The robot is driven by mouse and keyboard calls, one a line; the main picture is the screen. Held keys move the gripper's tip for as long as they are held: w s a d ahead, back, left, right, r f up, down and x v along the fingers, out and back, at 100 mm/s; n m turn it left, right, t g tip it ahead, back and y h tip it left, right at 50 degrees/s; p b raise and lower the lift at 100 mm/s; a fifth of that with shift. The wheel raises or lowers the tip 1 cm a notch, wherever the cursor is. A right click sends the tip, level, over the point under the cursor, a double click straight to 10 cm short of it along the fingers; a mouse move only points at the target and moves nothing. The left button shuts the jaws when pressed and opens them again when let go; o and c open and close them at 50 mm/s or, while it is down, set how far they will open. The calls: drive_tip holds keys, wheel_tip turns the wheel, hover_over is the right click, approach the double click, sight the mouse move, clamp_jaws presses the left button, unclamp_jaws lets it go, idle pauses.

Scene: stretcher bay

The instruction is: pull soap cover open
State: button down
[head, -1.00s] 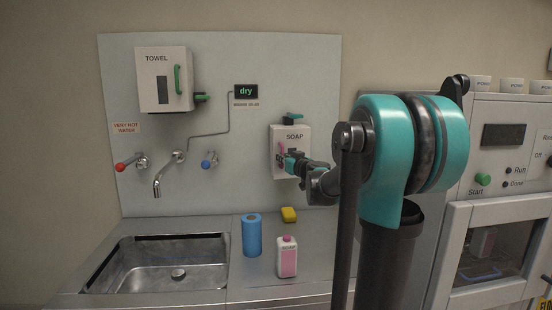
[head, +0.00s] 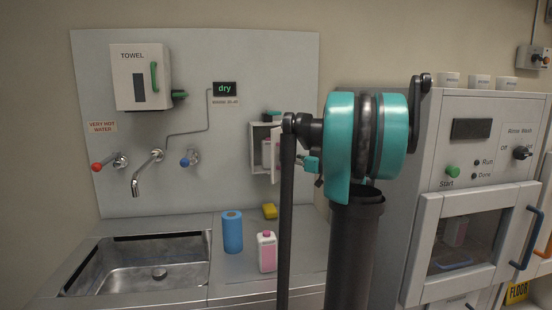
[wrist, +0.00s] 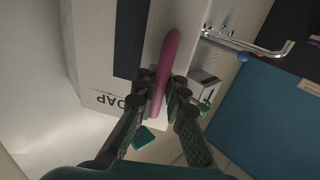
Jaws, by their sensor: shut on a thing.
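The soap dispenser (head: 255,160) hangs on the wall panel, with its cover (head: 276,172) swung out from the box. A pale and pink container shows inside the box. In the wrist view the cover (wrist: 92,60) bears upside-down, partly hidden SOAP lettering and a dark window. My gripper (wrist: 163,92) is shut on the cover's pink handle (wrist: 169,52), one finger on each side. In the head view, a teal part of my gripper shows right of the cover; my arm hides some of this area.
A pink-labelled soap bottle (head: 267,253), a blue roll (head: 232,232) and a yellow sponge (head: 269,211) stand on the counter below. The sink (head: 150,265) is at left. A washer cabinet (head: 470,200) stands close at right. The towel box (head: 140,77) is upper left.

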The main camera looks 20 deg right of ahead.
drive_tip(key=s+d, duration=0.1)
drive_tip(key=d, duration=0.5)
drive_tip(key=shift+s+d+f, duration=0.1)
drive_tip(key=shift+s+d, duration=0.05)
idle(0.5)
drive_tip(key=c, duration=1.9)
unclamp_jaws()
drive_tip(key=shift+o, duration=0.2)
